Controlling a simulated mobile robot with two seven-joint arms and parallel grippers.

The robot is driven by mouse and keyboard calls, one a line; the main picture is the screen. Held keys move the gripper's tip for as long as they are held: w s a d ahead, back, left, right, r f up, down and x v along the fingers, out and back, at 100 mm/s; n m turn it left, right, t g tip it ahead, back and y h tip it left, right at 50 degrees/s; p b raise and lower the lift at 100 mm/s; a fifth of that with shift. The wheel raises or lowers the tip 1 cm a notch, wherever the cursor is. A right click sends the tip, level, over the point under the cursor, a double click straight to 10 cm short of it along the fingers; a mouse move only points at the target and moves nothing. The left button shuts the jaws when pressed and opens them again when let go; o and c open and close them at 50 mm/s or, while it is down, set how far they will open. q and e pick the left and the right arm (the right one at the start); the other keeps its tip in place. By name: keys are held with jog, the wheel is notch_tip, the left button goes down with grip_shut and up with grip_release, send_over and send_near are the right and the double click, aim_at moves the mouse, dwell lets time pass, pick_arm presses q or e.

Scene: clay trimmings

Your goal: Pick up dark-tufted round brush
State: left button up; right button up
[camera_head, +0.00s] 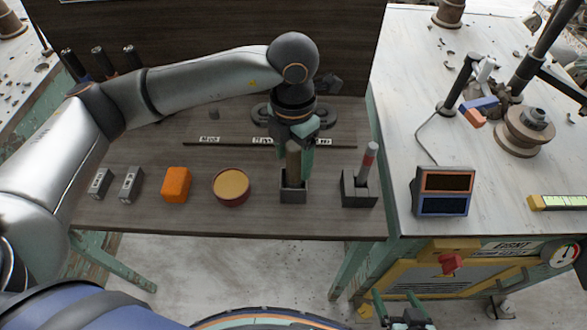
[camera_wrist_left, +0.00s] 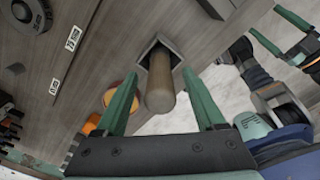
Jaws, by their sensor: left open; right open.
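A brush with a plain wooden handle (camera_head: 293,160) stands upright in a dark square holder (camera_head: 293,196) on the wooden table. Its tuft is hidden, so I cannot tell its colour. My left gripper (camera_head: 297,172) points down over this handle, open, with a finger on either side. In the left wrist view the round handle end (camera_wrist_left: 160,92) lies between the two green fingers, with the holder (camera_wrist_left: 151,50) behind it. A second holder (camera_head: 360,194) to the right carries a grey, red-banded handle (camera_head: 368,160). My right gripper (camera_head: 400,300) is open and empty at the bottom, off the table.
Left of the holder are a round tan-filled bowl (camera_head: 231,186), an orange block (camera_head: 176,184) and two small grey blocks (camera_head: 130,183). A labelled strip (camera_head: 220,142) lies behind. A white bench (camera_head: 400,100) with a display box (camera_head: 444,191) stands at the right.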

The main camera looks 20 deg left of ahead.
pick_arm(q)
jog(key=shift+f, duration=0.6)
grip_shut()
